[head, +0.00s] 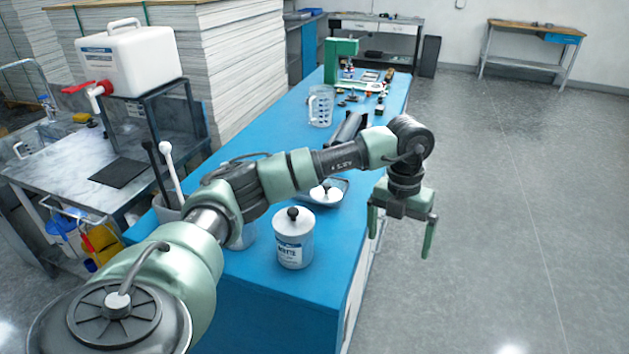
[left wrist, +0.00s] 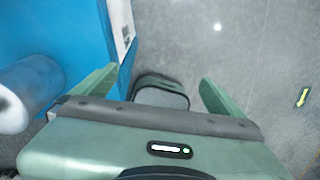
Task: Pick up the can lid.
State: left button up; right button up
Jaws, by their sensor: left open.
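A white can (head: 294,250) with a printed label stands upright near the front of the blue bench. Its white can lid (head: 293,219) with a round black knob sits on top. My left gripper (head: 400,238) is open and empty, pointing down to the right of the can, past the bench's right edge and over the floor. In the left wrist view its fingers (left wrist: 157,88) are spread with nothing between them. A blurred white cylinder (left wrist: 30,88), seemingly the can, shows there at the left edge. My right gripper is not in view.
Behind the can a tray (head: 343,187) holds white round pieces, partly hidden by my left arm. A clear jug (head: 320,106) and several small items stand farther back on the blue bench (head: 270,305). A white canister (head: 130,59) stands at left. Floor at right is clear.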

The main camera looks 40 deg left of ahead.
aim_at(328, 194)
jog(key=i+j, duration=0.1)
jog(key=j, duration=0.4)
jog(key=i+j, duration=0.1)
jog(key=j, duration=0.35)
jog(key=i+j, duration=0.1)
jog(key=j, duration=0.4)
